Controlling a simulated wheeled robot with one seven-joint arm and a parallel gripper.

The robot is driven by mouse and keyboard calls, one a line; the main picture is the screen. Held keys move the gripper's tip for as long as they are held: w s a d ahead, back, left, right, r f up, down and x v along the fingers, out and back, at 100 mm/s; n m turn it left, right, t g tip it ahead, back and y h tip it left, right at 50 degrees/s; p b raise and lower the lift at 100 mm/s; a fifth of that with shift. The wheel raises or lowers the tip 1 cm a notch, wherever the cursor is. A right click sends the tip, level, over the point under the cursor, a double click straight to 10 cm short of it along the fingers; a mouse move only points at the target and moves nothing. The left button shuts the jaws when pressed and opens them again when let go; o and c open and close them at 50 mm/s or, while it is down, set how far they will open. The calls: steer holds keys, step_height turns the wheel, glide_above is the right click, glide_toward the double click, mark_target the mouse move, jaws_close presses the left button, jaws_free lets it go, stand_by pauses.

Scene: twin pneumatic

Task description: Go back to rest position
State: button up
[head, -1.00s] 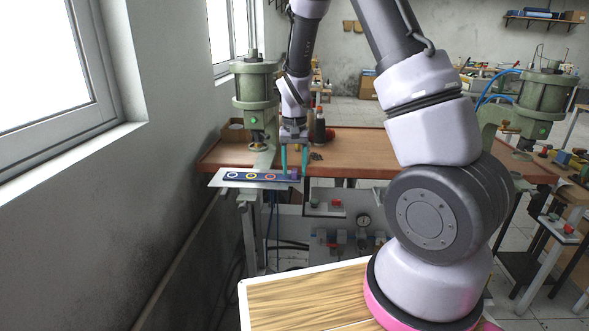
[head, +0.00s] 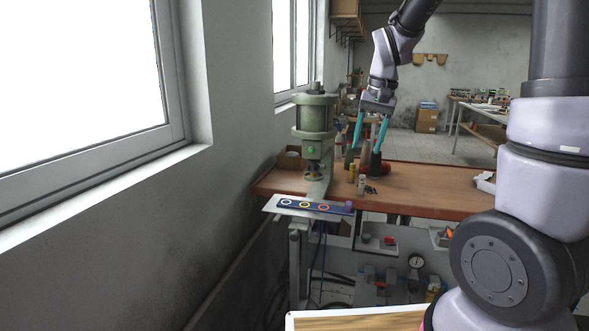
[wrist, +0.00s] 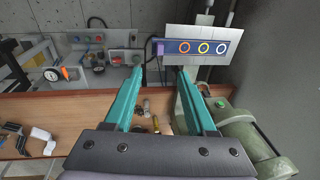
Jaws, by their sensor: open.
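My gripper (head: 367,145) has two teal fingers, spread apart with nothing between them. In the head view it hangs above the brown workbench (head: 430,190), right of the green pneumatic press (head: 315,130). In the wrist view my gripper (wrist: 160,85) is also open and empty, pointing toward the bench edge. A metal plate (head: 270,204) juts out at the bench's front left. On it lies a dark blue strip (head: 325,208) with several coloured rings; the strip (wrist: 195,47) also shows in the wrist view, clear of the fingers.
Small yellowish cylinders (head: 351,173) and dark bits stand on the bench below my gripper. A dark bottle-like object (head: 376,163) and a red item are behind. A wall with windows (head: 90,70) closes off the left. A gauge (head: 416,261) sits below the bench.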

steer(key=s+d+r+t, duration=0.1)
steer(key=s+r+t, duration=0.1)
steer(key=s+r, duration=0.3)
steer(key=s+d+r+t, duration=0.2)
steer(key=s+r, duration=0.4)
steer(key=s, duration=0.6)
steer(key=shift+s+d+t+y, duration=0.2)
steer(key=shift+s+t+y, duration=0.1)
steer(key=shift+t, duration=0.4)
